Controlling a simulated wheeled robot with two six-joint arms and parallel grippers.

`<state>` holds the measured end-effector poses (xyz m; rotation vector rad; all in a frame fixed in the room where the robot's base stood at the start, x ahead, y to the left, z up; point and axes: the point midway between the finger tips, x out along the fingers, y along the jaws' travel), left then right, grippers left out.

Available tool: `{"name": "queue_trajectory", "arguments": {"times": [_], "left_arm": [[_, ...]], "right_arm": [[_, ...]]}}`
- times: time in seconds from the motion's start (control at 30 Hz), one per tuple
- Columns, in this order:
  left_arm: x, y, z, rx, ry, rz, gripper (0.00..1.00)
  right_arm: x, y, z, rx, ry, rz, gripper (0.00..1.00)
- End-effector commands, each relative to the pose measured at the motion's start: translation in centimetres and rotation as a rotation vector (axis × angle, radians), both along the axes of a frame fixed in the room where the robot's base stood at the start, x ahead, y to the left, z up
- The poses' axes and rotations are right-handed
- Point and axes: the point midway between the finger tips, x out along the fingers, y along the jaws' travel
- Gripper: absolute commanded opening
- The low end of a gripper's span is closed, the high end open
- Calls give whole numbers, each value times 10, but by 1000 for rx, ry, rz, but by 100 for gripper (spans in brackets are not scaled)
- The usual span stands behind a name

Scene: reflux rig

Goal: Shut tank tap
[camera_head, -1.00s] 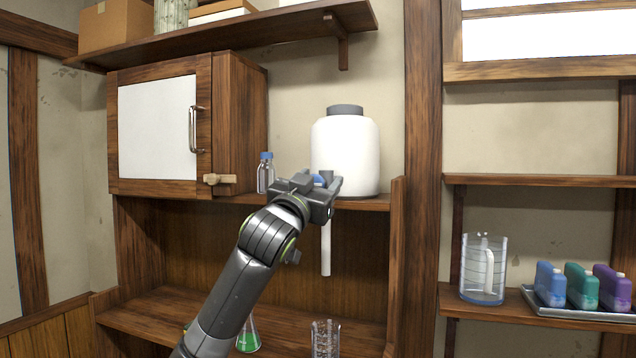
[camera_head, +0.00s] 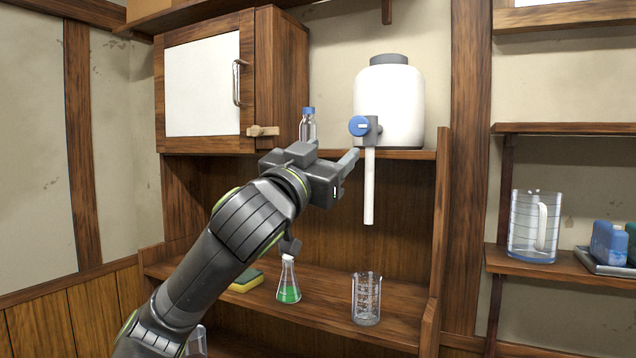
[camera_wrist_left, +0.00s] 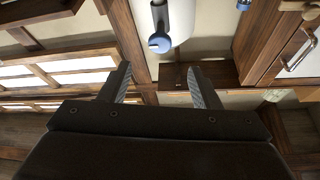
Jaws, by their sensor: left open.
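The white tank (camera_head: 390,105) with a grey lid stands on the rig's upper ledge. Its tap has a round blue knob (camera_head: 358,126) on a grey body, with a white tube (camera_head: 369,190) hanging straight down. My left gripper (camera_head: 347,172) is open and empty, a little below and left of the knob and apart from it. In the left wrist view the blue knob (camera_wrist_left: 160,44) shows just beyond the gap between the open fingers (camera_wrist_left: 159,72), clear of both. My right gripper is not in view.
A blue-capped bottle (camera_head: 308,127) stands left of the tank beside the wooden cabinet (camera_head: 283,80). Below are a flask of green liquid (camera_head: 288,285), a glass beaker (camera_head: 366,300) and a sponge (camera_head: 246,281). A jug (camera_head: 534,228) stands on the right shelf.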

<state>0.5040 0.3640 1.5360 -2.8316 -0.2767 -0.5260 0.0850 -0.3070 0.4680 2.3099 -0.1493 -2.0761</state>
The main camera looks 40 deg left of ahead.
Motion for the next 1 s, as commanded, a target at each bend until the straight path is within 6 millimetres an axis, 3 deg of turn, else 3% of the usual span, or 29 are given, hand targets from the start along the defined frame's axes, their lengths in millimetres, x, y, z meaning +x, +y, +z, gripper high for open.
{"name": "queue_trajectory", "arguments": {"times": [0.03,0.3,1.0], "left_arm": [[-8,-1,-6,6,-3,3,57],[-27,-4,-12,1,-2,0,57],[-25,-5,-18,-1,15,-1,57]], "right_arm": [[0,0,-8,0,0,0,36],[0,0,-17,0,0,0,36],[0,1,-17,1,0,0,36]]}}
